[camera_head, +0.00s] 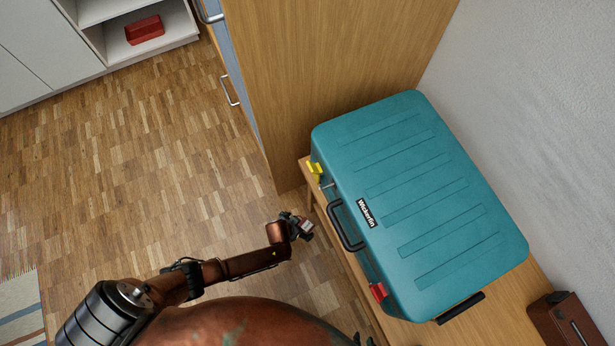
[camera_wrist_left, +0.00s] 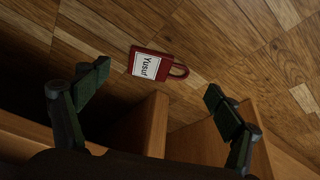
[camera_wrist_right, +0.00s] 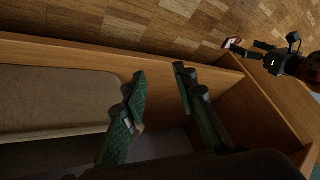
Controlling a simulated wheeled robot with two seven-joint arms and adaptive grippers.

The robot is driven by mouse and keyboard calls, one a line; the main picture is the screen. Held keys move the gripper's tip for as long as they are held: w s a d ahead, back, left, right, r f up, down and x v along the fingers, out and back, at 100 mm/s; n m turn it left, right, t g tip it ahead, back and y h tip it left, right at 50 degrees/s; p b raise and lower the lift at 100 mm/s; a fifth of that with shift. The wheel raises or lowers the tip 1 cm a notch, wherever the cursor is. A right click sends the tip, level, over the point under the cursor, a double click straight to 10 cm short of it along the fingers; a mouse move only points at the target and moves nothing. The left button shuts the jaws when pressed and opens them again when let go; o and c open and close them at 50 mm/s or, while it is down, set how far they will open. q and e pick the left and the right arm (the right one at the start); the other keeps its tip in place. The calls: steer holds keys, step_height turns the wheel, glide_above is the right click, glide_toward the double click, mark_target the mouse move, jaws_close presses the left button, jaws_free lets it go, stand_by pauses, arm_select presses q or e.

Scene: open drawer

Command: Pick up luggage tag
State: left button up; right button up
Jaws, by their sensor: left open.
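The luggage tag (camera_wrist_left: 143,65) is dark red with a white label reading "Yusuf" and a red loop. In the left wrist view it shows against the wood floor, between and beyond my left fingers. In the head view the tag (camera_head: 306,226) shows just past the left gripper's tip. My left gripper (camera_wrist_left: 156,80) is open with nothing between its fingers; whether it touches the tag cannot be told. The right wrist view also shows the left gripper (camera_wrist_right: 250,45) near the tag (camera_wrist_right: 230,43). My right gripper (camera_wrist_right: 158,74) is open and empty above an open drawer.
The open drawer (camera_wrist_right: 90,50) has wooden walls and a brown item inside. A teal suitcase (camera_head: 400,165) with red and yellow pieces on its side lies on a wooden bench (camera_head: 510,310). A tall wood cabinet (camera_head: 330,60) stands behind.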

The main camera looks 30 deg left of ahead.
mark_target(303, 224)
arm_select(q)
steer(key=shift+b+x, duration=0.65)
steer(key=shift+x, duration=0.4)
steer(key=shift+f+b, duration=0.45)
steer(key=shift+f, duration=0.2)
steer(key=shift+w+d+f, duration=0.1)
steer(key=shift+w, duration=0.1)
arm_select(e)
steer(key=f+t, duration=0.1)
steer(key=f, duration=0.1)
steer(key=d+f+t, duration=0.1)
steer(key=f, duration=0.1)
steer(key=shift+s+n, duration=0.2)
steer(key=shift+n, duration=0.1)
arm_select(q)
steer(key=shift+c, duration=0.3)
arm_select(e)
steer(key=shift+r, duration=0.1)
arm_select(q)
steer(key=c, duration=1.7)
steer(key=shift+c, duration=0.2)
